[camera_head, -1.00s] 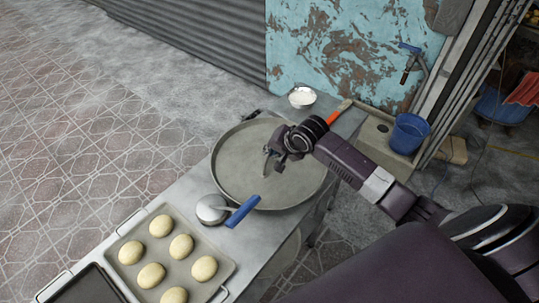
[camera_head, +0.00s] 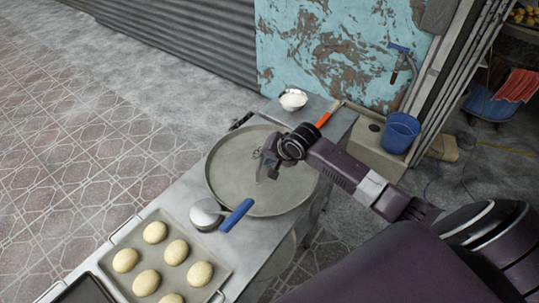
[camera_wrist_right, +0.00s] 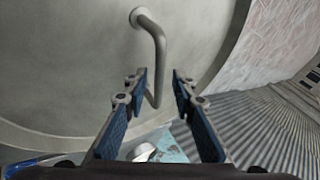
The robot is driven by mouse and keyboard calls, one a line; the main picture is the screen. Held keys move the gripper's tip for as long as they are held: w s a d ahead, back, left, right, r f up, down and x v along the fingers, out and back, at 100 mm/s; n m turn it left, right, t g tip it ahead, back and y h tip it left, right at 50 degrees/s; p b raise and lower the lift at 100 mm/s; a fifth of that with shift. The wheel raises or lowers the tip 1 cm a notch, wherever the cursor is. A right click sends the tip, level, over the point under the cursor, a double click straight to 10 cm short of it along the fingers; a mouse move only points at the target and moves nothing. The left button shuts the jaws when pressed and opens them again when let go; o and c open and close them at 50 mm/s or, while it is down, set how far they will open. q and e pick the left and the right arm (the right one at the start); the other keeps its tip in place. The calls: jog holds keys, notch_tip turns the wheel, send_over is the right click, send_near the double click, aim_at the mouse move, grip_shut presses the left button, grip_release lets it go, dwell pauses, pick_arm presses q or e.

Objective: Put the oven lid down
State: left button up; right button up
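The oven lid (camera_head: 230,185) is a large round grey metal disc with a raised rim. It appears to lie flat on the metal table in the head view, and its inner face fills much of the right wrist view (camera_wrist_right: 75,60). Its bent metal handle (camera_wrist_right: 158,45) rises near the middle. My right gripper (camera_head: 263,168) is over the lid. In the right wrist view, its blue-padded fingers (camera_wrist_right: 155,85) are apart, with the handle's end between them and a gap visible. My left gripper is out of view.
A tray (camera_head: 118,243) of dough balls and a blue-handled metal tool (camera_head: 237,215) are in front of the lid. A white bowl (camera_head: 293,100) stands behind it. A blue bucket (camera_head: 401,132) is to the right, and the wall (camera_head: 320,50) is behind.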

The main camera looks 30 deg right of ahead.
jog(key=v, duration=1.1)
jog(key=shift+s, duration=0.15)
